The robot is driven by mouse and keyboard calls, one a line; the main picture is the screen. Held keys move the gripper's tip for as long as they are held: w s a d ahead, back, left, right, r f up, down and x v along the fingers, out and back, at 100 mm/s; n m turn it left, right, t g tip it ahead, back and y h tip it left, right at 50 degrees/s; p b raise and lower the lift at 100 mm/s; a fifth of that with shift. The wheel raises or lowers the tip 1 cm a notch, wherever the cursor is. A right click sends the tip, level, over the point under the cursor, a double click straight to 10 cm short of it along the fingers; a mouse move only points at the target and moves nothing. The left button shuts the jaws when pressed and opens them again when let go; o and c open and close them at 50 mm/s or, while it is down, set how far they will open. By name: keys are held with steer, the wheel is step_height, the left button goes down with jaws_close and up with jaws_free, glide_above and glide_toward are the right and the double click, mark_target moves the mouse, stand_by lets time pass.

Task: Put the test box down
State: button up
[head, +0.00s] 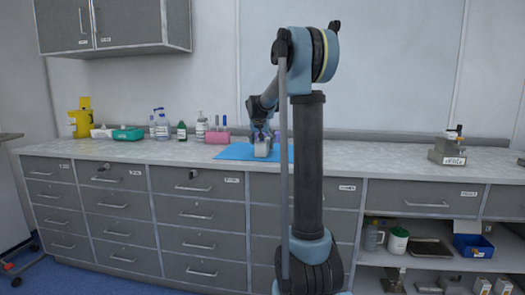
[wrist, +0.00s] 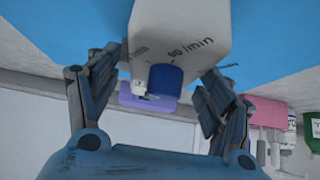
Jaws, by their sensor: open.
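The test box (head: 262,149) is a small pale box standing on the blue mat (head: 233,153) on the counter. In the wrist view the box (wrist: 185,38) is white with "80 /min" lettering, a blue round part and a purple part at its end. My gripper (head: 261,133) is right over the box in the head view. In the wrist view my gripper (wrist: 163,80) has its fingers spread, one on each side of the box's near end. The left finger is close to the box, and I cannot tell whether it touches.
A grey device (head: 447,149) stands at the right. The counter between mat and device is mostly clear.

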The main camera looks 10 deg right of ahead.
steer(key=shift+w+f, duration=0.2)
steer(key=shift+f, duration=0.05)
steer(key=c, duration=1.5)
